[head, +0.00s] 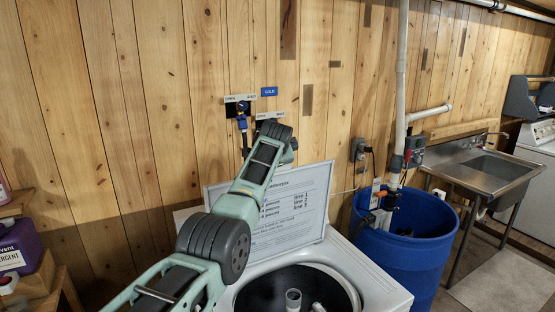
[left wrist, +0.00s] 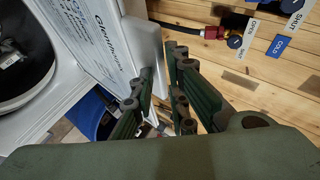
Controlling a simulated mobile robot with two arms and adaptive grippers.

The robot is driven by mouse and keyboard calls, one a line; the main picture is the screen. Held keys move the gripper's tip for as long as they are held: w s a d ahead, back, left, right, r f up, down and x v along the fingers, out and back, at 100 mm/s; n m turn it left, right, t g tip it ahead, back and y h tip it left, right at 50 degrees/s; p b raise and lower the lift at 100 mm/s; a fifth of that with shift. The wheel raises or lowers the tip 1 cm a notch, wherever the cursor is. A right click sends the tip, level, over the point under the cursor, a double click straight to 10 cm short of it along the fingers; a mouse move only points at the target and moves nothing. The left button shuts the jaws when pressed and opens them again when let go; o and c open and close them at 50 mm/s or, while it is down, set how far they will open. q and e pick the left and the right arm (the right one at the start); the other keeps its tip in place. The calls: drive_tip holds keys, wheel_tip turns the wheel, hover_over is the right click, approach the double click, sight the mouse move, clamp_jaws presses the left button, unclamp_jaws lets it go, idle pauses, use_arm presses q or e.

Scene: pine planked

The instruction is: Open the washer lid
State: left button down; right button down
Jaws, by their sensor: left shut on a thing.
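The white washer (head: 385,288) stands at the bottom centre of the head view, its dark round drum opening (head: 265,293) uncovered. Its lid (head: 312,205) stands raised at the back, with a printed panel facing me. In the left wrist view the lid (left wrist: 108,38) shows at the upper left, its edge running between my fingers. My left gripper (left wrist: 165,85) is shut on that edge, with its fingers on either side. In the head view my own arm hides part of the lid and most of the gripper. My right gripper is in neither view.
A plank wall with water taps (head: 242,110) and a blue label (head: 269,91) is close behind the lid. A blue barrel (head: 415,265) with pipes stands right of the washer, then a steel sink (head: 480,170). A purple detergent bottle (head: 20,250) is at the left.

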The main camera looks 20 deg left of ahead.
use_arm(q)
drive_tip(key=c, duration=2.1)
unclamp_jaws()
drive_tip(key=shift+f, duration=0.55)
drive_tip(key=o, duration=0.3)
drive_tip(key=shift+a, duration=0.1)
drive_tip(key=v, duration=1.1)
drive_tip(key=shift+r, duration=0.3)
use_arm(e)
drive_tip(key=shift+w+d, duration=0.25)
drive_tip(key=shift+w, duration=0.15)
